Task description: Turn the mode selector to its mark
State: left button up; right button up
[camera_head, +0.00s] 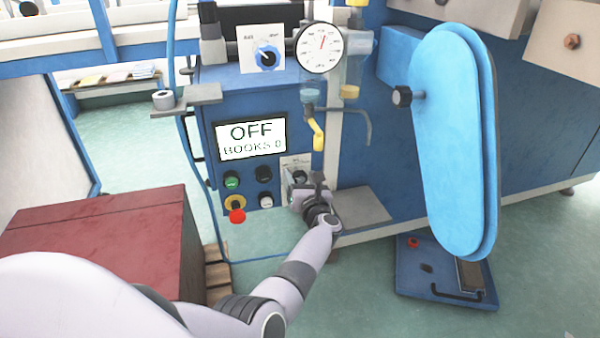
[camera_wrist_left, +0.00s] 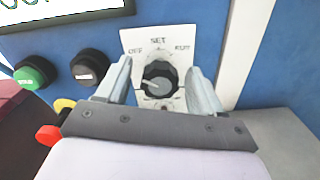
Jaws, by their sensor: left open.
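The mode selector (camera_wrist_left: 160,80) is a round black knob on a white plate marked OFF, SET and RUN in the left wrist view. Its pale pointer line lies toward the left, on the OFF side. In the head view its plate (camera_head: 297,161) shows low on the blue machine, with the knob partly hidden by my gripper. My left gripper (camera_head: 308,186) is open in front of it. In the left wrist view its fingers (camera_wrist_left: 158,85) stand on either side of the knob, with gaps visible. Whether either finger touches it I cannot tell. My right gripper is not in view.
The display (camera_head: 250,139) reads OFF and BOOKS 0. Green (camera_head: 232,179) and black (camera_head: 264,173) buttons and a red stop button (camera_head: 237,215) sit left of the selector. A yellow-handled valve (camera_head: 318,135) hangs above. A grey ledge (camera_head: 362,208) lies to the right.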

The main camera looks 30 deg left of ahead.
pick_arm(q)
jog(key=shift+w+a, duration=0.1)
jog(key=shift+w, duration=0.05)
jog(key=shift+c, duration=0.3)
jog(key=c, duration=1)
